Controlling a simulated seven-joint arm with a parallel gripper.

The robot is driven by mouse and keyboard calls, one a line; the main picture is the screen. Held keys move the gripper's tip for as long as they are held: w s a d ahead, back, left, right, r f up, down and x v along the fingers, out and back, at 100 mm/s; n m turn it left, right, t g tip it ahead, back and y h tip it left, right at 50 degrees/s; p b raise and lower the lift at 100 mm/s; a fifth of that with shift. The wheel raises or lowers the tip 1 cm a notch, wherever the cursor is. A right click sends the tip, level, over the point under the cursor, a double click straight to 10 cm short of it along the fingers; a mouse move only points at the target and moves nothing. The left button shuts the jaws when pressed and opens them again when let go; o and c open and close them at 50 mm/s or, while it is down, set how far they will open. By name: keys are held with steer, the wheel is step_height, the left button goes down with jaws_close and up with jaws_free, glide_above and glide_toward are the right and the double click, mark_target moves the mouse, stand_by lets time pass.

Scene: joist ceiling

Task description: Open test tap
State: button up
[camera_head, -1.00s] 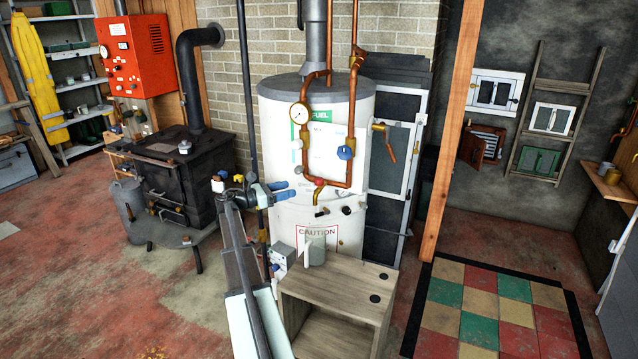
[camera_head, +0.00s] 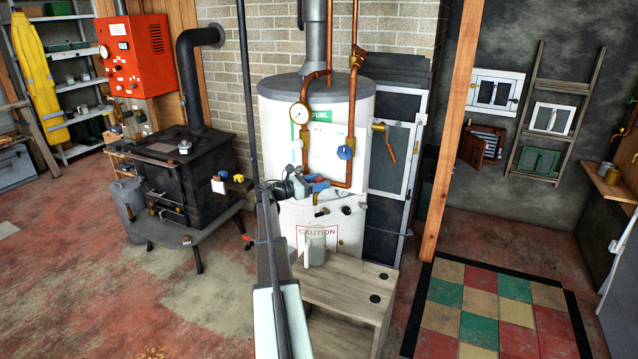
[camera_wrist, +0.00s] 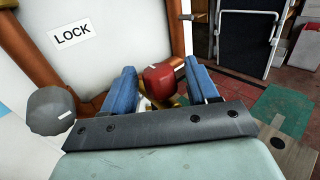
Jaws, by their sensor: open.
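The tap's red knob (camera_wrist: 162,84) sits between the two blue fingers of my gripper (camera_wrist: 160,76) in the wrist view. The fingers are apart, one on each side of it; I cannot tell whether either touches it. Some brass fitting shows below the knob. In the head view my gripper (camera_head: 316,183) is at the front of the white boiler tank (camera_head: 275,130), over the low part of the copper pipe loop, and hides the red knob there. A brass spout (camera_head: 321,212) shows just below my gripper.
A blue valve handle (camera_head: 346,152) and a gauge (camera_head: 300,113) sit higher on the copper pipes. A wooden cabinet (camera_head: 345,285) stands below, in front of the tank.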

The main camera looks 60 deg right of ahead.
steer(key=shift+s+d, duration=0.1)
steer(key=shift+d, duration=0.05)
steer(key=c, duration=0.9)
steer(key=shift+n+t+h, duration=0.3)
steer(key=shift+t, duration=0.1)
steer(key=shift+s+a+n+t+h, duration=0.1)
steer(key=shift+n+t+h, duration=0.25)
steer(key=shift+t, duration=0.2)
steer(key=shift+s+a+n+t+h, duration=0.1)
steer(key=shift+n+t+h, duration=0.15)
steer(key=shift+n+t, duration=0.25)
steer(key=n+t+h, duration=0.1)
steer(key=n+t, duration=0.1)
steer(key=n+t+h, duration=0.1)
steer(key=t, duration=0.2)
steer(key=shift+n+t, duration=0.35)
steer(key=n+t, duration=0.2)
steer(key=t, duration=0.1)
steer(key=n+t, duration=0.2)
steer(key=t, duration=0.1)
steer(key=shift+w+d, duration=0.1)
steer(key=shift+w, duration=0.05)
steer(key=shift+n+t+y, duration=0.4)
steer(key=shift+n+t, duration=0.5)
steer(key=shift+t, duration=0.6)
